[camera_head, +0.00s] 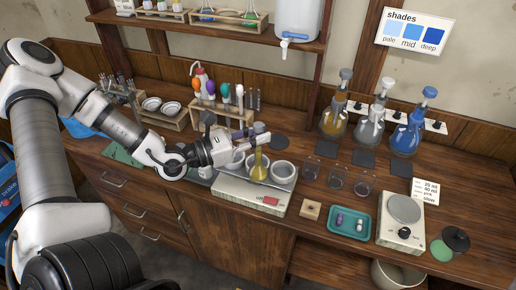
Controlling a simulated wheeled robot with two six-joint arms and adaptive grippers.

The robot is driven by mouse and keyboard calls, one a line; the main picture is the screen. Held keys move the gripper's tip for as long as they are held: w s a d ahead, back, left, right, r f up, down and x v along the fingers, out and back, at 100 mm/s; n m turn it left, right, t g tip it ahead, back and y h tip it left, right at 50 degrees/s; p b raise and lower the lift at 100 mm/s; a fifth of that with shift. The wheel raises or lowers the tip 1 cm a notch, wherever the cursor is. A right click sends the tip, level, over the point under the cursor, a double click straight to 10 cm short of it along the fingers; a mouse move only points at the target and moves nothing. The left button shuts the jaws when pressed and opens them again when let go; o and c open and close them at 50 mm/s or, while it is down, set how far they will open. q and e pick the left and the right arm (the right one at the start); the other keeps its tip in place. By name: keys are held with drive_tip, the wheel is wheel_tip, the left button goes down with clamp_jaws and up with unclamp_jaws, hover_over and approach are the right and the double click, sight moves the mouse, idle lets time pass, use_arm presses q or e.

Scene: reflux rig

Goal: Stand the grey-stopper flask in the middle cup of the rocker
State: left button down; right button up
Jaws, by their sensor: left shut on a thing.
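The right cup (284,173) and left cup (236,161) show beside a small flask (259,172) with yellow liquid and a narrow neck. The flask is upright at the middle cup and hides most of it; I cannot tell whether its base is seated inside or is held just above. My left gripper (262,140) is shut on the flask's neck from the left. My right gripper is not in view.
A rack with coloured droppers (222,112) stands behind the gripper. Large bottles (370,130) stand at the back right.

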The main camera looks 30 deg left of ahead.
use_arm(q)
drive_tip(key=w+a+f+b, duration=0.4)
drive_tip(key=w, duration=0.1)
drive_tip(key=shift+w+b, duration=0.4)
idle(0.3)
drive_tip(key=shift+s+f, duration=0.1)
drive_tip(key=shift+f, duration=0.05)
drive_tip(key=shift+f, duration=0.1)
drive_tip(key=c, duration=1.1)
unclamp_jaws()
